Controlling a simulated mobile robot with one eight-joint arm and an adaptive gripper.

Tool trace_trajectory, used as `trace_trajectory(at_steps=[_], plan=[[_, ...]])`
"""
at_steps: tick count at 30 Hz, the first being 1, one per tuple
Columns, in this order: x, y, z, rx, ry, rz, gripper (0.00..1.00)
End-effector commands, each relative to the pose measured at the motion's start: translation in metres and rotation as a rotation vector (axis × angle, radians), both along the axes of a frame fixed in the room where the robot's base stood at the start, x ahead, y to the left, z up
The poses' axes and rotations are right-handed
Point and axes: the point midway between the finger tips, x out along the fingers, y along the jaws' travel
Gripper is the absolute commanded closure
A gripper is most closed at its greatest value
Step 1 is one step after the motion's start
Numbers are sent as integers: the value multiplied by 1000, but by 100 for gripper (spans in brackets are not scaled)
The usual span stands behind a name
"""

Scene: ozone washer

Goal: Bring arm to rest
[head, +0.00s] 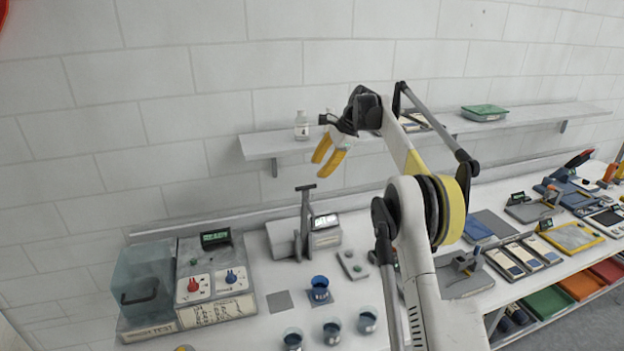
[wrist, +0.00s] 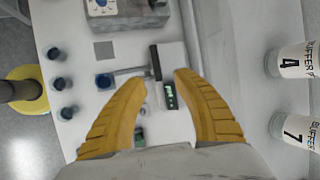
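My gripper (head: 330,156) has yellow fingers and hangs in the air above the bench, in front of the wall shelf. In the wrist view my gripper (wrist: 160,84) shows its two fingers spread apart with nothing between them. My arm is raised and bent, reaching up and to the left in the head view. Below the gripper stands a grey device with an upright post and a lit display (head: 326,222). It also shows between the fingers in the wrist view (wrist: 169,95).
The ozone washer box (head: 217,272) with a READY display stands at left. A blue cup (head: 320,289) and several other cups (head: 332,331) stand on the bench. The shelf (head: 262,146) behind holds a white bottle (head: 301,126) and a green box (head: 484,113). Trays and tools crowd the right.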

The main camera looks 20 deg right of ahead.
Motion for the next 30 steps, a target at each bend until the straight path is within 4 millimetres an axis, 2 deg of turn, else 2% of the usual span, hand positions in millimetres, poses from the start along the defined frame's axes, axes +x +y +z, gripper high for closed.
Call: trace_trajectory(at_steps=[3, 6, 23, 26, 30], plan=[[-5, -6, 14, 0, 0, 0, 64], [-7, -8, 20, 0, 0, 1, 64], [-10, -6, 23, -12, -9, 15, 64], [-21, 3, 26, -51, -34, 61, 64], [-54, 26, 33, -151, -102, 181, 64]])
